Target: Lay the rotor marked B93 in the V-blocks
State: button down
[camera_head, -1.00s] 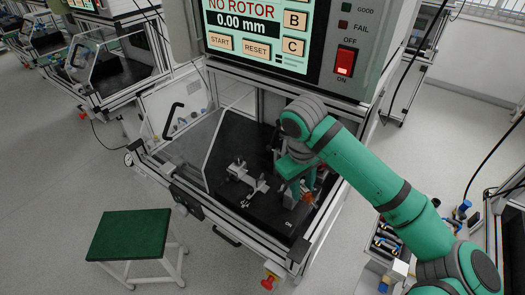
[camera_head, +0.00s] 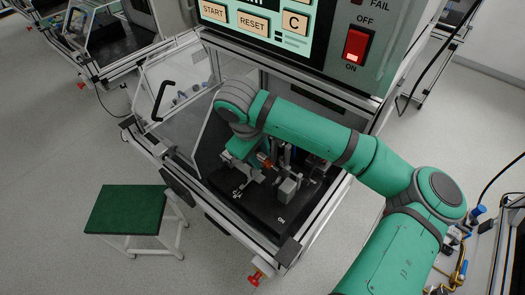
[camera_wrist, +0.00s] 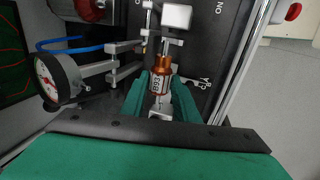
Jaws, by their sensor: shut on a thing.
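In the head view the rotor's copper end (camera_head: 264,160) shows beside my gripper (camera_head: 252,160), low over the black bench plate. The grey V-blocks (camera_head: 252,177) are under and beside the gripper, partly hidden by it. In the wrist view, metal support parts (camera_wrist: 172,43) show just beyond the rotor's far end. I cannot tell whether the rotor touches the V-blocks.
A dial gauge (camera_wrist: 55,80) on metal arms stands left of the rotor in the wrist view. A grey block (camera_head: 288,190) stands to the right on the black plate (camera_head: 265,212). The clear door (camera_head: 180,105) is at the left. The control panel (camera_head: 300,35) overhangs the back.

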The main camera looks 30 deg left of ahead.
jog(key=shift+d+f, duration=0.15)
jog(key=shift+f, duration=1.85)
jog(key=shift+f, duration=1)
jog(key=shift+w+f, duration=0.1)
jog(key=shift+w, duration=0.1)
jog(key=shift+s+f, duration=0.1)
jog(key=shift+s, duration=0.1)
jog(key=shift+w, duration=0.1)
jog(key=shift+d, duration=0.1)
jog(key=c, duration=1.3)
grip_release()
